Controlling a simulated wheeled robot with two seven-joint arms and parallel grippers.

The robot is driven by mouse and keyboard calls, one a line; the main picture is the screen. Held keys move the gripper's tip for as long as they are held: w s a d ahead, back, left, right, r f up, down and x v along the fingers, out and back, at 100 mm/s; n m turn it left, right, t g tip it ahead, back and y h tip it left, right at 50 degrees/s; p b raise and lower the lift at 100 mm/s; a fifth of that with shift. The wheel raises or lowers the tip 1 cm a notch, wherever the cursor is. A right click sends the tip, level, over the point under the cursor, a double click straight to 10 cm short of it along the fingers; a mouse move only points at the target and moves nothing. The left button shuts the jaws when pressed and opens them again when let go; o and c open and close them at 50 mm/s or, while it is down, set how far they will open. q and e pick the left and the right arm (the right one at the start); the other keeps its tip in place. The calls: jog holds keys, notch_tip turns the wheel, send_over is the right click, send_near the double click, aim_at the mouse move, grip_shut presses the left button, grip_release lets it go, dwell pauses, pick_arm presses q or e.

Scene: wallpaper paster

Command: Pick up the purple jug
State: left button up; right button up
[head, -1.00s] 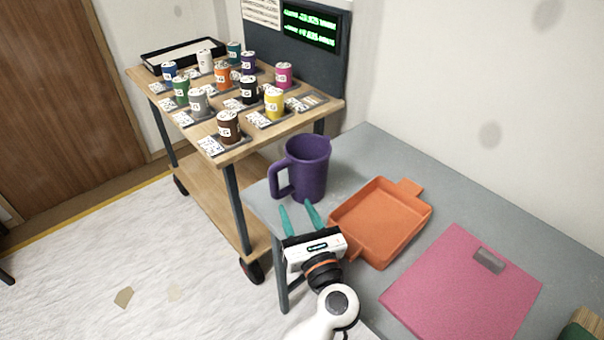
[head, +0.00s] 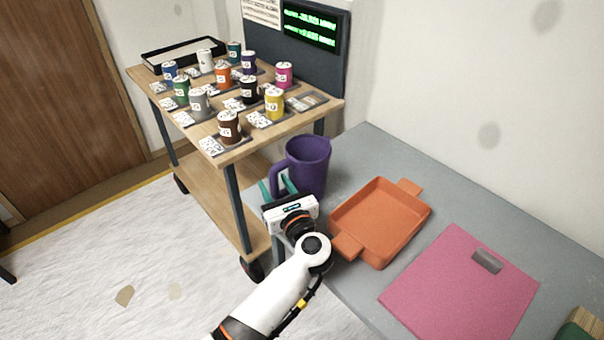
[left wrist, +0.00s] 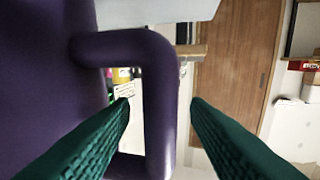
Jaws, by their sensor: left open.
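The purple jug (head: 309,165) stands upright at the far left corner of the grey table, its handle facing left. My left gripper (head: 278,187) is at the handle, its teal fingers open. In the left wrist view, the jug's handle (left wrist: 160,105) runs up between the two fingers of my left gripper (left wrist: 160,103), with the jug's body (left wrist: 45,60) filling the left side. A gap shows between the handle and the right finger. Contact with the left finger cannot be told. My right gripper is not in view.
An orange tray (head: 343,246) lies just right of my left arm on the grey table (head: 350,150). A pink board (head: 455,285) lies nearer the front. A wooden cart (head: 240,152) with several labelled cans stands behind and left of the jug.

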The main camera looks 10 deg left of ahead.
pick_arm(q)
jog(key=shift+w+a, duration=0.3)
jog(key=shift+w, duration=0.1)
grip_shut()
jog(key=shift+r, duration=0.1)
